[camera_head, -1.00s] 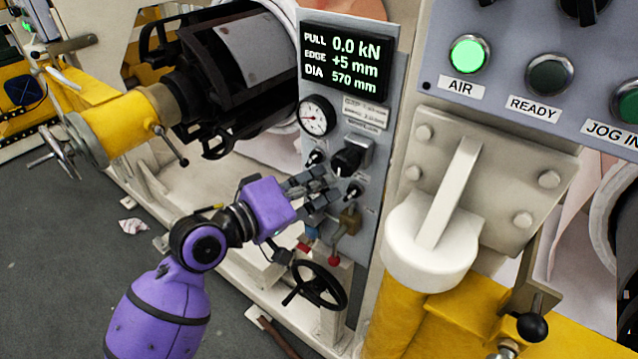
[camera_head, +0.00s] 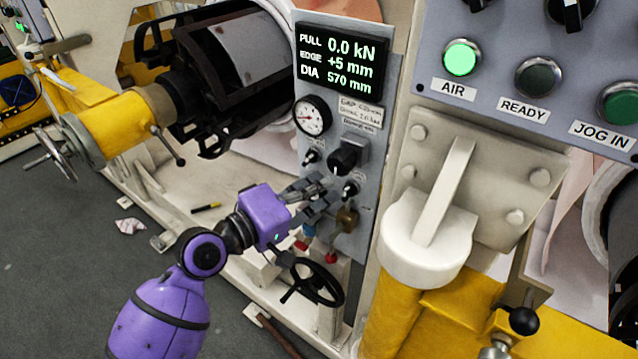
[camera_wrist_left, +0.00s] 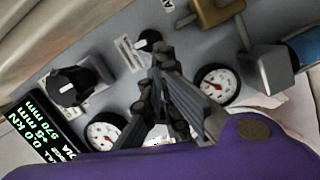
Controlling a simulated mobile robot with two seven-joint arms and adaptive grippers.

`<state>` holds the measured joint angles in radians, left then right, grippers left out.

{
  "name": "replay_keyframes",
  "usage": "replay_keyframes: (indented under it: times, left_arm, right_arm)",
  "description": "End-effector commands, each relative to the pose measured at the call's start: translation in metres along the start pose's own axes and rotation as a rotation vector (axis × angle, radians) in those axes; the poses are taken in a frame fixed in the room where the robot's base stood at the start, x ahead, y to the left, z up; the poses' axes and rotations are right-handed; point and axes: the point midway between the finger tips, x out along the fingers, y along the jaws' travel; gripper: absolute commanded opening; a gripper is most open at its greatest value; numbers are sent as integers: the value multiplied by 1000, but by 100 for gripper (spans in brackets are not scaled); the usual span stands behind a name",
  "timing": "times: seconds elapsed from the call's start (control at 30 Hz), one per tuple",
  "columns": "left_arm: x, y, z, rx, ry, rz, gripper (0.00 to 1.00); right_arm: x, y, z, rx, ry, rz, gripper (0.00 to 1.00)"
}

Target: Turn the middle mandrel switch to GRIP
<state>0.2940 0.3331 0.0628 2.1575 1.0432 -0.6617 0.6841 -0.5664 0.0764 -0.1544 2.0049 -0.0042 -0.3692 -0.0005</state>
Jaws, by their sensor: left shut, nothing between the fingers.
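The grey control panel (camera_head: 378,152) stands upright in the middle of the head view. It carries a large black rotary knob (camera_head: 343,158), a small black switch at its left (camera_head: 311,156) and another small switch below right (camera_head: 350,188). I cannot read which label names the mandrel. My left gripper (camera_head: 318,192) is shut and empty, just in front of the panel's lower part. In the left wrist view its fingertips (camera_wrist_left: 160,62) point at a small black switch (camera_wrist_left: 149,38); contact cannot be told. The large knob (camera_wrist_left: 70,86) is to their left. My right gripper is not seen.
A display (camera_head: 338,60) and a round gauge (camera_head: 312,116) sit above the switches. A brass-coloured fitting (camera_head: 347,219) and a black handwheel (camera_head: 317,284) are below. A white bracket (camera_head: 428,235) on a yellow post stands close at the right.

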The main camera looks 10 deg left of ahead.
Motion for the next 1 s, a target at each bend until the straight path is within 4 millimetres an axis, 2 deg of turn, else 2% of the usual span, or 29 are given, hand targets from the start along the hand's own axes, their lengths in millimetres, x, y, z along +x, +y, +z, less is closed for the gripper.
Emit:
replay_keyframes:
  times: [0.23, 0.6, 1.0]
  left_arm:
    - [1, -12, 5, -224, -6, 51, 0]
    - [3, -24, 12, -550, -4, 135, 0]
    - [5, -29, 19, -771, -7, 192, 0]
  right_arm:
    - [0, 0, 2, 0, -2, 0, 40]
    - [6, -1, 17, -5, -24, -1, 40]
    - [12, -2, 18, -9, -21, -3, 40]
